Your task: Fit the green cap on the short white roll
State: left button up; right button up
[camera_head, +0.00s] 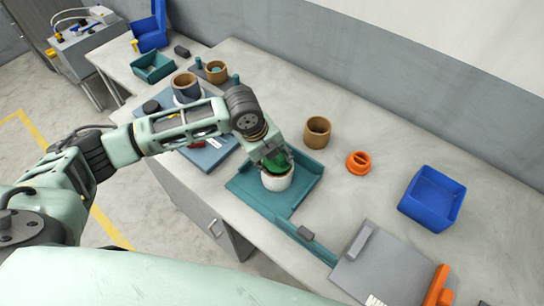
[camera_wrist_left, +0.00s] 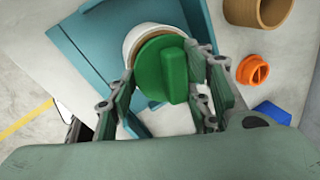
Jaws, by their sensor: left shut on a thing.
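The short white roll (camera_head: 277,181) stands upright on the teal tray (camera_head: 246,188) in the head view. The green cap (camera_head: 276,163) is at the top of the roll, under my left gripper (camera_head: 272,158). In the left wrist view, the green cap (camera_wrist_left: 163,68) shows its raised grip bar, with the fingers of my left gripper (camera_wrist_left: 160,95) on both sides. My left gripper is shut on the cap. The white roll's rim (camera_wrist_left: 132,38) shows behind the cap, which looks offset from it. I cannot tell whether the cap touches the roll. My right gripper is not in view.
A brown roll (camera_head: 317,132) stands behind the tray, and an orange cap (camera_head: 358,163) lies to its right. A blue bin (camera_head: 432,199) stands at the right. A grey plate (camera_head: 385,265) lies at the front right. Bare table lies between the orange cap and blue bin.

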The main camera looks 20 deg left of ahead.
aim_at(267, 165)
pick_arm(q)
jog(key=shift+f, duration=0.45)
jog(key=o, duration=0.9)
jog(key=shift+c, duration=0.2)
jog(key=shift+r, duration=0.1)
jog(key=p+v, duration=0.5)
jog(key=v, duration=0.1)
jog(key=shift+p, duration=0.4)
jog(key=shift+r, duration=0.1)
jog(key=shift+v, duration=2.4)
